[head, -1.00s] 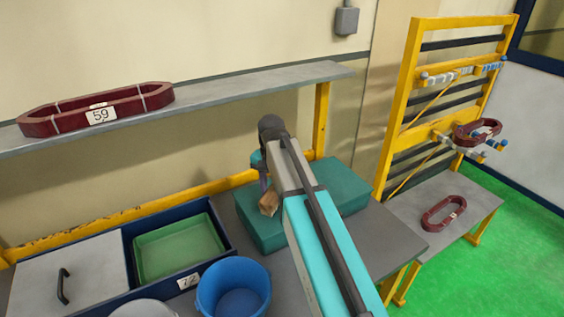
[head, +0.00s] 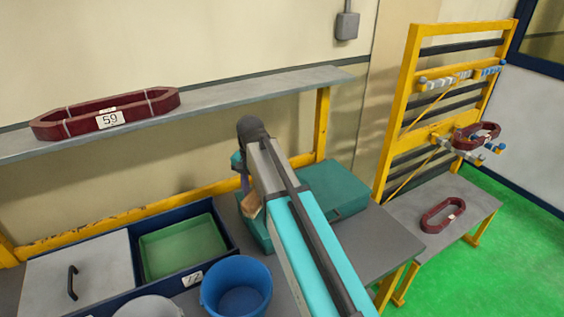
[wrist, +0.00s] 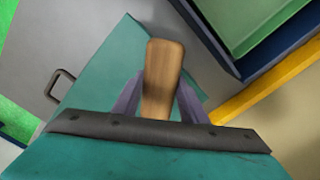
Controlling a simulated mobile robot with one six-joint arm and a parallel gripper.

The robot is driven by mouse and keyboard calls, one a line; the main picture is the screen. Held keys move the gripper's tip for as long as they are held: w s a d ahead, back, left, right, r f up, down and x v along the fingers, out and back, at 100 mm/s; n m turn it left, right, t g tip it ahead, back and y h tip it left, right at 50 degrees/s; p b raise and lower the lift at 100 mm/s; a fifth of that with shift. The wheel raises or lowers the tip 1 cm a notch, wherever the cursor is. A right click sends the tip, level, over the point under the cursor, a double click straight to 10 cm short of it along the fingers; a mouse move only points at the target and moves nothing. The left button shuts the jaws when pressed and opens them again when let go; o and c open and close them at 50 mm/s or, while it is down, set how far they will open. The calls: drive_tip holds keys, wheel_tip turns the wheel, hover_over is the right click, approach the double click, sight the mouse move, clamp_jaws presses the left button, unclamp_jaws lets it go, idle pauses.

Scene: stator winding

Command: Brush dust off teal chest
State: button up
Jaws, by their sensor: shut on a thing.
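The teal chest (head: 338,190) lies on the grey workbench, partly hidden behind my arm in the head view. My gripper (head: 246,188) is over the chest's left end, with its two fingers shut on a brush. The brush's light wooden part (head: 251,205) shows below the fingers. In the wrist view the brush (wrist: 163,75) is between the fingers (wrist: 160,100), over the teal chest top (wrist: 105,80). Its bristles are hidden, and I cannot tell whether they touch the chest. No dust is clearly visible on the chest.
A navy box with a green tray (head: 185,247) and a blue bucket (head: 237,287) stand left of the chest. A shelf (head: 225,100) with a dark red coil (head: 75,120) runs above. A yellow rack (head: 408,100) stands right.

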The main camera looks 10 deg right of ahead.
drive_tip(key=shift+d+r+p, duration=0.1)
drive_tip(key=shift+r+p, duration=1.45)
drive_tip(key=shift+r, duration=1.1)
